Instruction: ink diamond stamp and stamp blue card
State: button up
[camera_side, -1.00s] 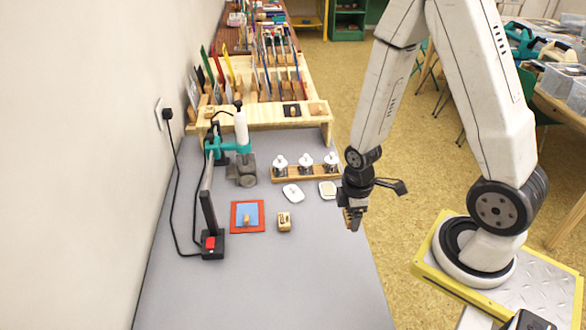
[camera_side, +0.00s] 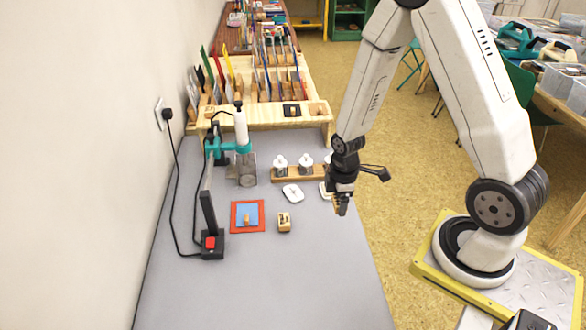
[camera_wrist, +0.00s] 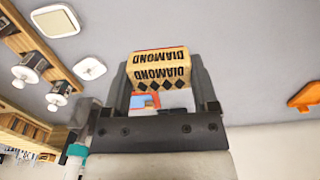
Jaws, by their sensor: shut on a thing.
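My gripper (camera_side: 341,207) is shut on the diamond stamp, above the right part of the grey table. In the wrist view the stamp (camera_wrist: 158,69) is a wooden block marked DIAMOND, with a row of black diamonds, between the fingers of my gripper (camera_wrist: 163,85). The blue card (camera_side: 241,208) lies on a red mat (camera_side: 235,228), left of my gripper, with a small wooden piece (camera_side: 247,219) on it. A white inkpad (camera_side: 293,193) lies on the table. A cream-topped pad (camera_wrist: 55,20) shows in the wrist view; in the side view my gripper mostly hides it.
A wooden block (camera_side: 284,222) stands right of the mat. A rack (camera_side: 291,180) with white-knobbed pieces stands behind the pads. A teal-clamped stand (camera_side: 240,148) and a black device (camera_side: 212,243) are at left. The front table is clear.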

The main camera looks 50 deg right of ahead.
jog(key=w+d+f, duration=0.1)
jog(key=w+d, duration=0.2)
jog(key=d, duration=0.1)
jog(key=w+d+f, duration=0.1)
jog(key=w+d, duration=0.2)
jog(key=w, duration=0.1)
jog(key=w+d+f, duration=0.1)
jog(key=w+d, duration=0.2)
jog(key=d, duration=0.1)
jog(key=shift+w+d, duration=0.25)
jog(key=shift+d, duration=0.1)
jog(key=shift+w+d+f, duration=0.2)
jog(key=shift+w+d, duration=0.15)
jog(key=shift+d, duration=0.35)
jog(key=shift+f, duration=0.1)
jog(key=shift+f, duration=2.9)
jog(key=shift+f, duration=0.5)
jog(key=shift+r, duration=3.55)
jog(key=shift+w+a, duration=0.1)
